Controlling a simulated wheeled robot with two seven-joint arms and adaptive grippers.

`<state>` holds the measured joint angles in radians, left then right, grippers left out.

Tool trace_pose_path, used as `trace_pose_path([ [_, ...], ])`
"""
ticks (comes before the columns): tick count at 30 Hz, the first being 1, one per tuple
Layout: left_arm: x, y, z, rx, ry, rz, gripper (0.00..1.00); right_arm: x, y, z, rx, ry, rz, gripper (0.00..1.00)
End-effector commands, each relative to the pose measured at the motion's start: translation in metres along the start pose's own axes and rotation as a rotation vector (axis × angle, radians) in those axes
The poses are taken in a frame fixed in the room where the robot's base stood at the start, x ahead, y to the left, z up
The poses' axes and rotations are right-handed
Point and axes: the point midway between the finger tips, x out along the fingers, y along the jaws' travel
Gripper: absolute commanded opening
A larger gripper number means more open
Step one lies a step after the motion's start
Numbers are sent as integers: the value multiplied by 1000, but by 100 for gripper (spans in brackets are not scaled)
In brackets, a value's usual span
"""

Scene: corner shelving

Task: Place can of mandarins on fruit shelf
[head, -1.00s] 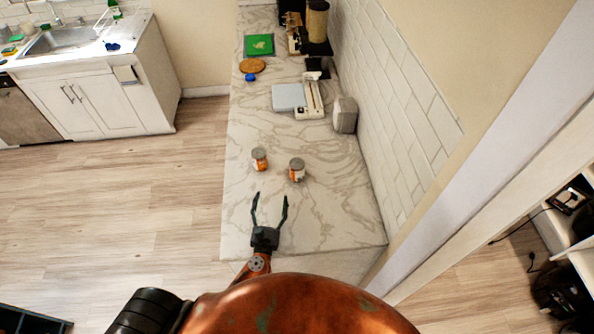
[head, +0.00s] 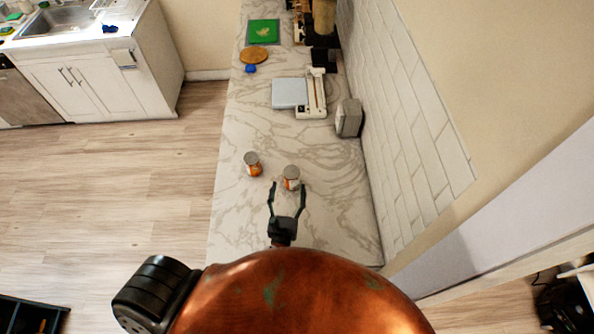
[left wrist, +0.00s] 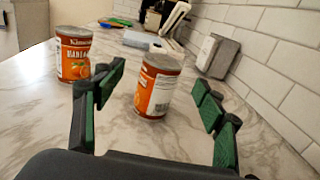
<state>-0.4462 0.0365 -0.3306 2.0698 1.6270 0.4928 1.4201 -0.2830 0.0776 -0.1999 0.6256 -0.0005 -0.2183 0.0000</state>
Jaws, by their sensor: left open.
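Two similar cans with orange labels stand upright on the marble counter (head: 330,215). In the left wrist view the right can stands between and just ahead of the fingertips, and the left can is outside the left finger. My right gripper is not in view.
A scale-like device (head: 311,98), a grey box (head: 349,118), a round wooden board (head: 254,56) and a green item (head: 263,31) are farther along the counter. A tiled wall (head: 400,130) bounds its right side.

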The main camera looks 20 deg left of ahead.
Motion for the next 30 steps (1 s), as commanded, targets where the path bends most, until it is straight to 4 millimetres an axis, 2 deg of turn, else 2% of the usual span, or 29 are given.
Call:
trace_pose_path([
  [9,35,-9,4,2,-2,-17,65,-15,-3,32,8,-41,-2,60],
  [11,45,-10,6,1,-3,-18,65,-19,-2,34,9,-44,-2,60],
  [18,74,-10,4,2,-2,-17,65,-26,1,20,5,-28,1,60],
  [22,77,-9,3,1,-1,-15,65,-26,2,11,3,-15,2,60],
  [26,77,-8,3,1,-1,-14,65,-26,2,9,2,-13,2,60],
  [30,77,-8,3,1,-1,-13,56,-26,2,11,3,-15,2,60],
])
